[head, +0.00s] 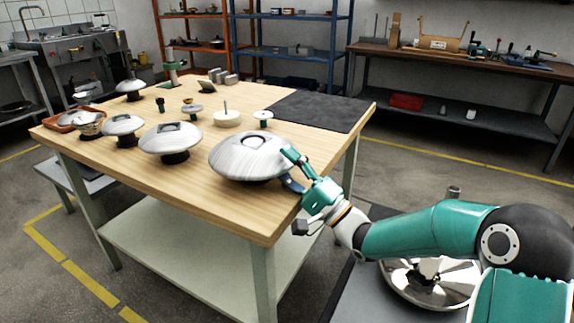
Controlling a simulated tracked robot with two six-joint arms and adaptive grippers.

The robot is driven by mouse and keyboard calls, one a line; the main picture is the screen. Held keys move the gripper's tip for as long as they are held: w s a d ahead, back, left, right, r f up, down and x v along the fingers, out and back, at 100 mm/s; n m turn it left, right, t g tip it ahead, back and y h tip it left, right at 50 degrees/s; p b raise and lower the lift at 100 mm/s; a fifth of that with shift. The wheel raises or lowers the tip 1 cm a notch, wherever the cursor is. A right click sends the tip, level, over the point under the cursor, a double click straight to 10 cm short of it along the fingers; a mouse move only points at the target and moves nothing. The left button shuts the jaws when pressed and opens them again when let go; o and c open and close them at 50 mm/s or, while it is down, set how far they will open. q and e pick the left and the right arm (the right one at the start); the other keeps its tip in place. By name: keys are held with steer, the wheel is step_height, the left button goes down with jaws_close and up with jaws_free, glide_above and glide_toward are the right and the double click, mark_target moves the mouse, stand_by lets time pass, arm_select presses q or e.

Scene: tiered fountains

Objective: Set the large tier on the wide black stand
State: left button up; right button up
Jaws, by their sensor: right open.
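The largest metal tier (242,158), a silver dome with a handle-like slot on top, is near the table's front right. Its underside is mostly hidden, so I cannot tell what it rests on. My right gripper (290,171) is at the tier's right edge, open, with one finger above the rim and one below; contact is unclear. A medium silver tier (170,138) sits to the left on a black stand (176,158). I cannot tell whether this is the wide black stand. My left gripper is out of view.
Smaller domed tiers (123,125) stand on the wooden table (190,190) at left. A cream disc with a peg (227,118) and a small green-stemmed piece (263,117) are behind the large tier. A dark mat (318,111) covers the clear back right corner.

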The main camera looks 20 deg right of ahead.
steer(key=shift+a+f, duration=0.25)
steer(key=shift+f, duration=0.35)
steer(key=v, duration=1.1)
steer(key=shift+s+d+r, duration=0.2)
steer(key=shift+s+d, duration=0.15)
steer(key=shift+d, duration=0.1)
